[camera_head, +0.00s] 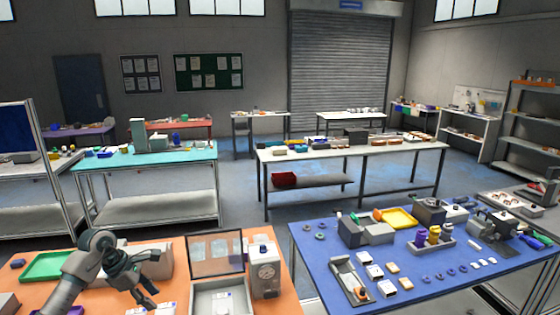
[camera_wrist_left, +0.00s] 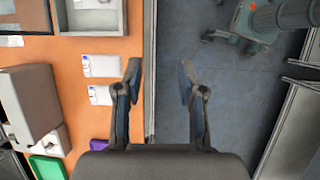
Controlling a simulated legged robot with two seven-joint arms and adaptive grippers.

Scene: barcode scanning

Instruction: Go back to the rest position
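My left gripper (camera_head: 148,297) is above the orange table (camera_head: 285,295) at the lower left of the head view. In the left wrist view the left gripper (camera_wrist_left: 158,75) has its two fingers well apart, with nothing between them. It hangs over the table's edge, with the floor (camera_wrist_left: 225,100) on its right side. My right gripper is not recognisable in either view.
The orange table holds a green tray (camera_head: 47,267), a clear-lidded box (camera_head: 216,255) and a grey-white machine (camera_head: 265,271). White packets (camera_wrist_left: 100,65) lie near its edge. A blue table (camera_head: 420,295) with many small parts stands to the right. A floor gap separates the tables.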

